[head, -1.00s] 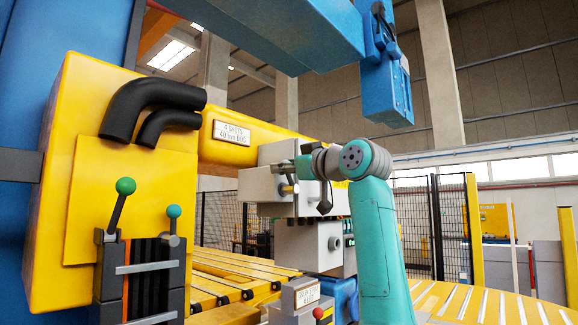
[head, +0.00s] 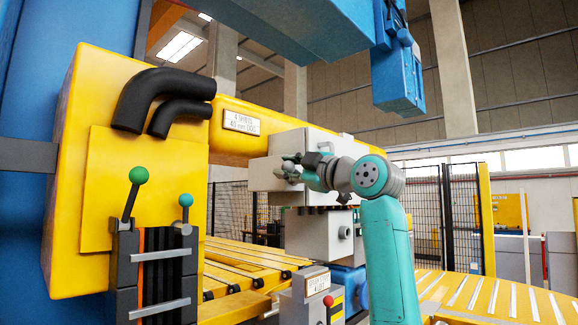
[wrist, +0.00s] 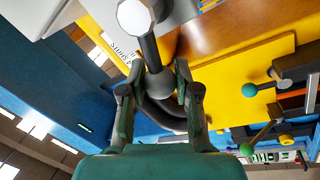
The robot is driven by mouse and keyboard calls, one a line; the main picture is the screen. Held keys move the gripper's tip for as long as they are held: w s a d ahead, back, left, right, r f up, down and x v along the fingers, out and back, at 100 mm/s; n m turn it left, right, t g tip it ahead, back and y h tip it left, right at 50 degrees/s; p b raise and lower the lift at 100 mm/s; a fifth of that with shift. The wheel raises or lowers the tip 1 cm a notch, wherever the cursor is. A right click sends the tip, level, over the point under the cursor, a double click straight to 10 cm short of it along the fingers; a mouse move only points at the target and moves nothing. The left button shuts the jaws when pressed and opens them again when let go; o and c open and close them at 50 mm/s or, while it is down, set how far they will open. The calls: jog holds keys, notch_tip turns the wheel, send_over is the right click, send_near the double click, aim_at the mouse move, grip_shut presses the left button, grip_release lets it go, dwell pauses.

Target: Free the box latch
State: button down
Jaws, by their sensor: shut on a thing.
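A pale grey box (head: 312,143) is fixed to the yellow beam, near the middle of the head view. My gripper (head: 288,168) is in front of the box's left part, pointing left. In the wrist view my gripper (wrist: 155,86) is closed around a dark grey handle, which I take for the latch (wrist: 151,52). Its stem runs up the picture to a pale round end. In the head view the latch is mostly hidden by the fingers, and I cannot tell from either view whether it is locked or free.
A yellow housing (head: 95,215) with black hoses (head: 160,92) stands left. Levers with a green knob (head: 138,175) and a teal knob (head: 186,200) rise in front of it. A blue overhead beam (head: 290,35) and a hanging blue head (head: 398,80) are above. Slatted yellow tables lie below.

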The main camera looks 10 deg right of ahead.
jog(key=shift+f, duration=0.15)
dwell(0.3)
jog(key=c, duration=0.8)
grip_release()
jog(key=v, duration=1.2)
